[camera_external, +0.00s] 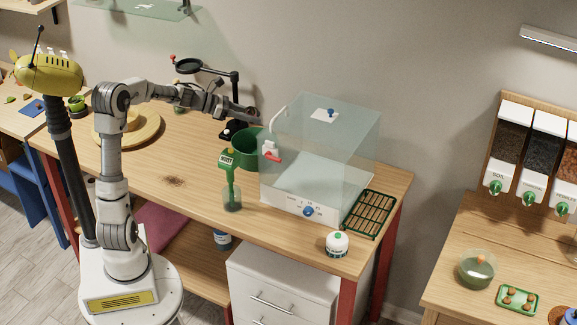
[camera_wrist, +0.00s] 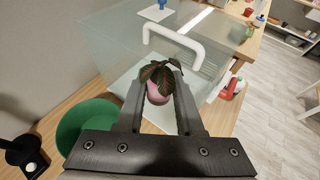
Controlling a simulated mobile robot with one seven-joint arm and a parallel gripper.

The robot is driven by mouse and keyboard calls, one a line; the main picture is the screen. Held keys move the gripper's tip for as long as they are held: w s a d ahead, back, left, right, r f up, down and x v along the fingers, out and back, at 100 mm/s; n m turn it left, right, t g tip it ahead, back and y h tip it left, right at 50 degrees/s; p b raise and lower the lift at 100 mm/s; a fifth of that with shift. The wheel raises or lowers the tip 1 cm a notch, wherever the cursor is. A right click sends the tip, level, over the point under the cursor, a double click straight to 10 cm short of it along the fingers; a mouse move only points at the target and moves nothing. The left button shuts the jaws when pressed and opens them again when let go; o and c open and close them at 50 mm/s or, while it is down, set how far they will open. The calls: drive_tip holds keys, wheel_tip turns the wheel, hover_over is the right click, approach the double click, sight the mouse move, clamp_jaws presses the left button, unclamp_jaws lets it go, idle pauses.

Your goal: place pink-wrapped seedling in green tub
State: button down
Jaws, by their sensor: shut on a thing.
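The pink-wrapped seedling (camera_wrist: 158,92) has dark reddish-green leaves and sits between the fingers of my gripper (camera_wrist: 157,78) in the wrist view. My gripper is shut on it. In the external view my gripper (camera_external: 254,114) is raised above the bench, near the clear box's left side, and I cannot make out the seedling there. The green tub (camera_external: 246,150) stands on the bench left of the box, below my gripper. In the wrist view the tub (camera_wrist: 82,125) lies left of the seedling, partly hidden by the gripper body.
A black magnifier stand (camera_external: 235,95) rises behind. The bench's front left is clear.

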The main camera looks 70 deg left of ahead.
drive_tip(key=shift+r, duration=0.45)
drive_tip(key=shift+w+a+p, duration=0.1)
drive_tip(key=shift+a+p, duration=0.2)
drive_tip(key=w+a+f+m+g+y+p, duration=0.1)
drive_tip(key=w+a+f+m+g+p, duration=0.15)
drive_tip(key=a+f+m+p, duration=0.7)
drive_tip(key=w+a+f+m+g+y+p, duration=0.15)
drive_tip(key=a+m+g, duration=0.3)
drive_tip(key=m, duration=0.95)
drive_tip(key=shift+t, duration=0.4)
drive_tip(key=shift+s+a+f+b, duration=0.15)
drive_tip(key=shift+f+b, duration=0.8)
drive_tip(key=shift+f, duration=1.95)
drive_tip(key=shift+a+f+b, duration=0.15)
drive_tip(key=shift+f+b, duration=0.8)
drive_tip(key=shift+f, duration=1.95)
